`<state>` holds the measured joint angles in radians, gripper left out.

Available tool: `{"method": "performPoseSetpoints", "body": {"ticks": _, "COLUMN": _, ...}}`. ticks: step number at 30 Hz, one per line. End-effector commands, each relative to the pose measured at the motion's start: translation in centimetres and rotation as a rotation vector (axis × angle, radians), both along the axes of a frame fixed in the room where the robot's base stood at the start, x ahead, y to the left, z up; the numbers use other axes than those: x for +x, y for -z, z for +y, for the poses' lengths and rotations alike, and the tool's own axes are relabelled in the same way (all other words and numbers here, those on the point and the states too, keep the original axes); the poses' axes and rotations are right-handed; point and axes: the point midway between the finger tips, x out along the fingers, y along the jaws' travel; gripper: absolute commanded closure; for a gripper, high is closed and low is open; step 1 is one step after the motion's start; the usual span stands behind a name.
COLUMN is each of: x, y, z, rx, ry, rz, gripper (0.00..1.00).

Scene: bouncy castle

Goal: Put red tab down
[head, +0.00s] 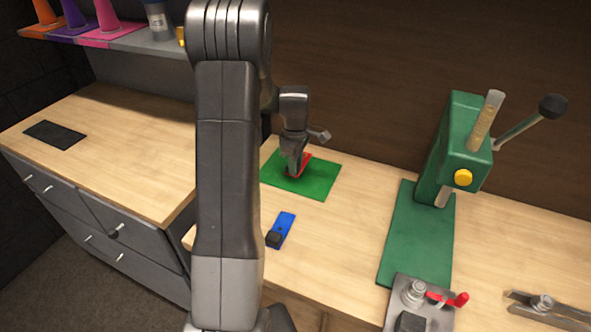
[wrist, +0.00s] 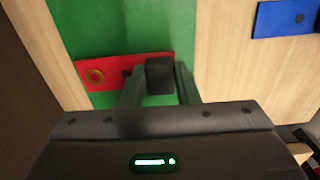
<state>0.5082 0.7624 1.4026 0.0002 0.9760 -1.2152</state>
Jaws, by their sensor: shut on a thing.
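The red tab (wrist: 97,76) is a flat red strip with a brass-coloured ring near one end and a dark block toward the other. In the wrist view it lies over the green mat (wrist: 125,30), and my gripper (wrist: 159,76) is shut on the dark block at its right part. In the head view the red tab (head: 304,161) shows partly behind my gripper (head: 292,170), over the green mat (head: 318,184). I cannot tell whether the tab touches the mat.
A blue tab (head: 284,229) with a dark block lies in front of the mat. A green press (head: 461,150) with a lever and a grey fixture (head: 428,296) stand to the right. A black pad (head: 55,135) lies on the left counter. Bare wood surrounds the mat.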

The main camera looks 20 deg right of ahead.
Motion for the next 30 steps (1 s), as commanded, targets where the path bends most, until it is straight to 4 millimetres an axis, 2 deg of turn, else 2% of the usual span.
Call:
{"method": "performPoseSetpoints", "body": {"ticks": 6, "x": 0.0, "y": 2.9, "z": 0.0, "rx": 0.001, "ry": 0.000, "rz": 0.002, "gripper": 0.98}}
{"method": "performPoseSetpoints", "body": {"ticks": 17, "x": 0.0, "y": 3.4, "z": 0.0, "rx": 0.000, "ry": 0.000, "rz": 0.000, "gripper": 0.98}}
{"method": "performPoseSetpoints", "body": {"ticks": 18, "x": 0.0, "y": 3.3, "z": 0.0, "rx": 0.000, "ry": 0.000, "rz": 0.000, "gripper": 0.64}}
{"method": "performPoseSetpoints", "body": {"ticks": 20, "x": 0.0, "y": 3.2, "z": 0.0, "rx": 0.000, "ry": 0.000, "rz": 0.000, "gripper": 0.52}}
{"method": "performPoseSetpoints", "body": {"ticks": 30, "x": 0.0, "y": 3.0, "z": 0.0, "rx": 0.000, "ry": 0.000, "rz": 0.000, "gripper": 0.50}}
